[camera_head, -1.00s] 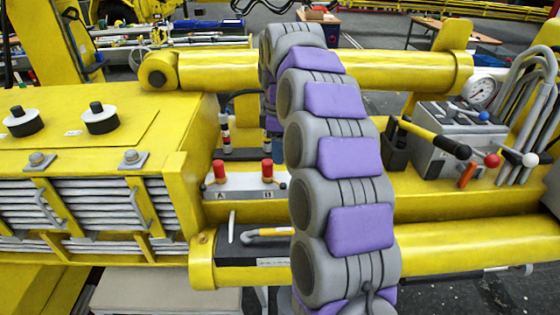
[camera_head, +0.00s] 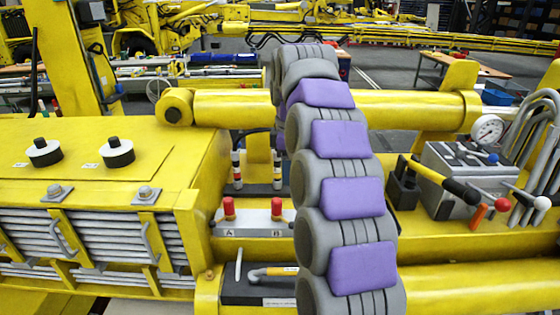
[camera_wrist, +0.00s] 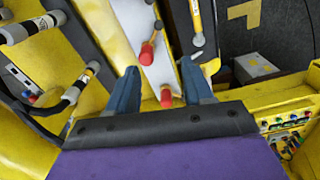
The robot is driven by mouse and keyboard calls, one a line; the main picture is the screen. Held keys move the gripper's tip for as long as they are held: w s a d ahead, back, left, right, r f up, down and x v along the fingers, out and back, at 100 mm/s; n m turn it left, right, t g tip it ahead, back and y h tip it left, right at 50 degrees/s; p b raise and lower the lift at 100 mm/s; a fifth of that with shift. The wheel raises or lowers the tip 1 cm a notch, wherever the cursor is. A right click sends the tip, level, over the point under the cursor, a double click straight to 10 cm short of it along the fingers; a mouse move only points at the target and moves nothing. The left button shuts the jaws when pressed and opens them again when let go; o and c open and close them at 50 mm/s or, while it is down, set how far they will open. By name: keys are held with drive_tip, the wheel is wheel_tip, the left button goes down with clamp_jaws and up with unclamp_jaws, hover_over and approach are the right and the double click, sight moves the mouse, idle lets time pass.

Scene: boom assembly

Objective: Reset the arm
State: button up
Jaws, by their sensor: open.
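My segmented grey and purple arm (camera_head: 345,180) arches down through the middle of the head view, in front of the yellow boom tubes. Its lower end runs out of the bottom of the picture, so my gripper is hidden there. In the wrist view my gripper (camera_wrist: 158,68) has its two blue fingers spread apart with nothing held between them. Two red-tipped pegs (camera_wrist: 147,54) on a pale plate show beyond the fingers. In the head view a pale block with two red knobs (camera_head: 253,220) sits left of my arm.
A yellow housing (camera_head: 100,175) with black knobs fills the left. On the right are a grey box with levers (camera_head: 460,170), a gauge (camera_head: 488,129) and curved grey pipes (camera_head: 540,130). A yellow tube (camera_head: 400,107) runs behind my arm. Open floor and a table lie farther back.

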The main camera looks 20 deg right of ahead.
drive_tip(key=s+a+f+m+b, duration=0.2)
drive_tip(key=s+f+m+b, duration=0.2)
drive_tip(key=s+f, duration=0.7)
drive_tip(key=s+a+f+m+g+b, duration=0.1)
drive_tip(key=s+a+f+m+b, duration=0.2)
drive_tip(key=s+f+b, duration=0.5)
drive_tip(key=s+a+f+m+b, duration=0.2)
drive_tip(key=s+f+m+b, duration=0.3)
drive_tip(key=s+f, duration=0.8)
drive_tip(key=s+b, duration=0.1)
drive_tip(key=s, duration=0.7)
drive_tip(key=shift+a+f+m+g, duration=0.25)
drive_tip(key=shift+f+m+g, duration=0.05)
drive_tip(key=shift+f+g, duration=0.1)
